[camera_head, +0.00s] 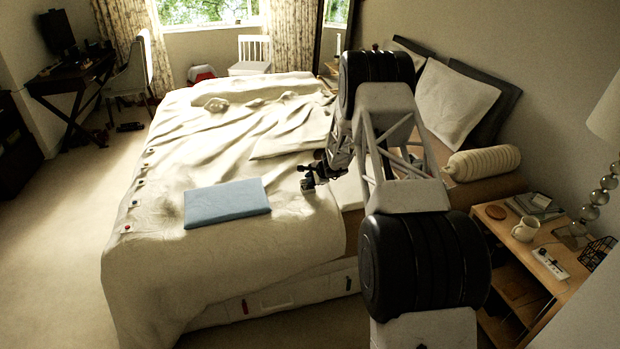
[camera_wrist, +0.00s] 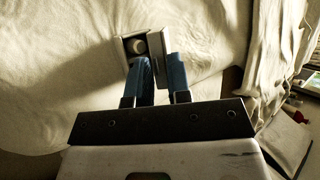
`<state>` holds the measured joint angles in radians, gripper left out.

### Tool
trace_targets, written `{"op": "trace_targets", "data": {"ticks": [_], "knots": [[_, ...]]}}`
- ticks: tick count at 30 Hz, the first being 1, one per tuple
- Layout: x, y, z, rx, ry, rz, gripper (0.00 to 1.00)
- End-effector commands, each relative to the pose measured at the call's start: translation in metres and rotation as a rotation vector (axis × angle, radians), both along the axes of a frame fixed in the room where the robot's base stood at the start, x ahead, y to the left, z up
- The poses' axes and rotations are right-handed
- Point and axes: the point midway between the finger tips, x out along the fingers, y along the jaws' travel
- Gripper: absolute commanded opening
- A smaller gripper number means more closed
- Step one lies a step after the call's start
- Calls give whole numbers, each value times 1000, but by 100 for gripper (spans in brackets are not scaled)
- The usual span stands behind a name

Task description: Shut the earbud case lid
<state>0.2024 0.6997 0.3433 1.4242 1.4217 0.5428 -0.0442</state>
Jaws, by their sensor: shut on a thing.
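The earbud case (camera_wrist: 156,45) shows in the wrist view at my fingertips, over the pale bed cover. It is a small, light-coloured case standing open, with a dark inside and a round pale piece in its left part. A flat panel, which looks like the lid, stands at its right side. My gripper (camera_wrist: 160,72) has blue fingers closed on part of the case; the exact contact is partly hidden by the fingers. In the head view my gripper (camera_head: 308,184) is low over the right part of the bed, and the case cannot be made out there.
A flat blue box (camera_head: 227,203) lies on the bed (camera_head: 200,262), left of my gripper. Pillows (camera_head: 453,103) are at the right. A nightstand (camera_head: 545,284) holds a mug (camera_head: 525,229) and a remote-like strip (camera_head: 549,264). The bed's middle is mostly clear but wrinkled.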

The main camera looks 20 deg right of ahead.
Motion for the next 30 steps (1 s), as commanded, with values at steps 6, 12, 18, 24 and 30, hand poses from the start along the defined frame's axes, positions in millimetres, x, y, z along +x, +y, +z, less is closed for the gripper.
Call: {"op": "trace_targets", "data": {"ticks": [6, 12, 18, 24, 30], "knots": [[-4, 0, -3, 4, -65, -2, 0], [-6, 0, -4, 4, -99, 0, 0], [-6, -1, -4, 4, -112, 0, 0], [-6, 0, -4, 4, -112, 0, 0], [-6, 0, -4, 4, -112, 0, 32]]}}
